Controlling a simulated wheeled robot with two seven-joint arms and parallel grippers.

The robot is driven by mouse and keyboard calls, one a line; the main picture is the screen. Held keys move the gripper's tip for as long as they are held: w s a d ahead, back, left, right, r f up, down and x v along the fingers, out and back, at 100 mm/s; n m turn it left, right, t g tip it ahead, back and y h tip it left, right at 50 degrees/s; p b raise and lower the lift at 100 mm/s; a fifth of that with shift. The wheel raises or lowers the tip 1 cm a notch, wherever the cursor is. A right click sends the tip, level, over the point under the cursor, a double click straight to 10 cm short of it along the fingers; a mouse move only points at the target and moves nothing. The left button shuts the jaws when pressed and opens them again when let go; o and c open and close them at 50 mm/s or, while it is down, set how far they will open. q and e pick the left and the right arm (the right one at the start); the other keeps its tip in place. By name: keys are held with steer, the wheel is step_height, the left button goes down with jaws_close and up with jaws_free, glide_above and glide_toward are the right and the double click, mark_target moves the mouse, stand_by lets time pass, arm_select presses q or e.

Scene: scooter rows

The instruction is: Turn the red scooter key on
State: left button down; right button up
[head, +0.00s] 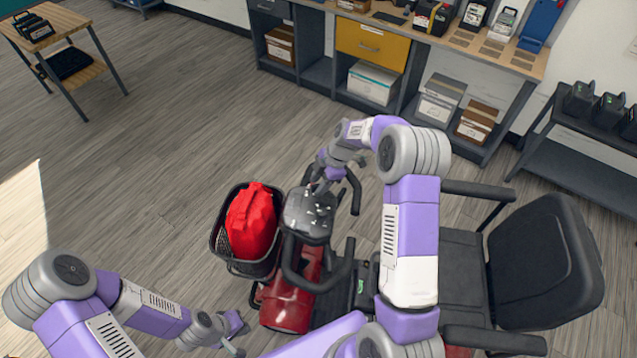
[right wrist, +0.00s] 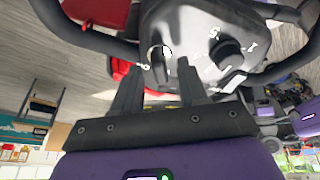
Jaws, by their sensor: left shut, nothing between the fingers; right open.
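The red scooter (head: 290,305) stands in front of me with its grey control panel (head: 310,213) under my right arm. In the right wrist view the panel (right wrist: 195,30) shows a silver-ringed key switch (right wrist: 160,52) with a dark key-like piece in it, and a dark round knob to its right. My right gripper (right wrist: 158,78) is open. Its two fingers point at the panel, one to each side of the key switch in the picture; I cannot tell if they touch anything. My left gripper (head: 238,332) is shut and empty, low beside the scooter's front.
A black basket (head: 222,252) with a red bag (head: 252,220) is at the scooter's front. Black handlebars (head: 318,285) curve around the panel. The black seat (head: 545,262) is to the right. A workbench (head: 470,45) with drawers and boxes stands behind.

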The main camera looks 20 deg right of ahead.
steer(key=shift+a+f, duration=0.15)
steer(key=shift+f, duration=0.1)
jaws_close()
